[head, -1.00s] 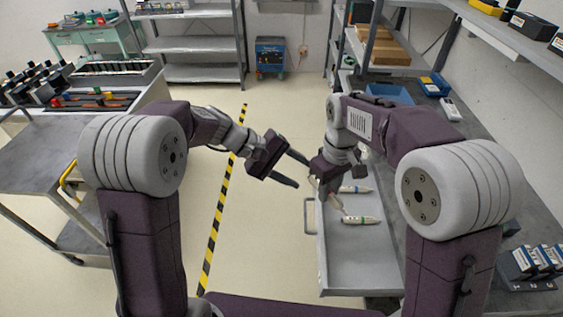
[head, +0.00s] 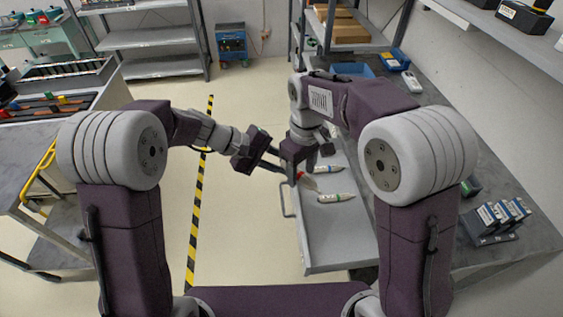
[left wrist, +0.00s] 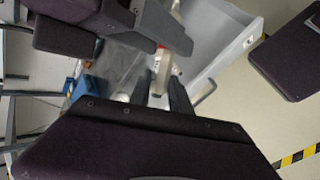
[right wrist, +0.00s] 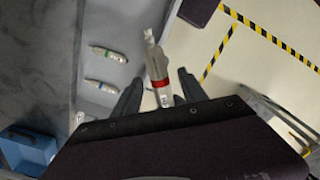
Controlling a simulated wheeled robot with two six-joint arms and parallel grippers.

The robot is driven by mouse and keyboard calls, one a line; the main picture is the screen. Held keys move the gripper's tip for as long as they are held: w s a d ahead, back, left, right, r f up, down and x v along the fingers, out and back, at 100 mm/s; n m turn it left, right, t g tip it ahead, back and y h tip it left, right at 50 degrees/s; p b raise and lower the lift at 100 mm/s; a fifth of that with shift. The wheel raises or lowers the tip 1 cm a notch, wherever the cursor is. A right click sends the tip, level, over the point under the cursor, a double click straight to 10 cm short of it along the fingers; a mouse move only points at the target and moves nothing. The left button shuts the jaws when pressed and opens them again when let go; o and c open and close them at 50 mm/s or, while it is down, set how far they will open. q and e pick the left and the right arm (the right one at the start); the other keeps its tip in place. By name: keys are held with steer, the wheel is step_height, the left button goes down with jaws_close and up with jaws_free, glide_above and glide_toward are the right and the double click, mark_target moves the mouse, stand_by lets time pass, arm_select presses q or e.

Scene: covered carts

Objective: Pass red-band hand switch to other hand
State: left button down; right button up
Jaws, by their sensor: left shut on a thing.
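The red-band hand switch is a pale, slim cylinder with a red band, seen in the head view (head: 301,176), held above the drawer. My left gripper (head: 283,167) is shut on it; in the left wrist view the switch (left wrist: 158,80) sits between the fingers. My right gripper (head: 299,168) is close above it, pointing down. In the right wrist view its fingers (right wrist: 160,78) stand apart on both sides of the switch (right wrist: 157,64), with gaps visible. The left fingers are hidden in that view.
An open grey drawer (head: 345,245) holds a blue-band switch (head: 328,169) and a green-band switch (head: 337,198). A worktop with labelled boxes (head: 500,216) lies to the right, a grey cart (head: 30,160) to the left. Floor between is clear.

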mark_target(301, 173)
step_height(301, 173, up, 12)
steer(key=s+d+f+m, duration=0.4)
steer(key=s+d+f, duration=0.1)
steer(key=f, duration=0.5)
steer(key=s+d+f+m+t, duration=0.1)
steer(key=s+d+f+m, duration=0.3)
steer(key=f, duration=0.7)
steer(key=s+d, duration=0.2)
steer(key=s, duration=0.1)
steer(key=shift+s+f, duration=0.15)
steer(key=shift+s, duration=0.2)
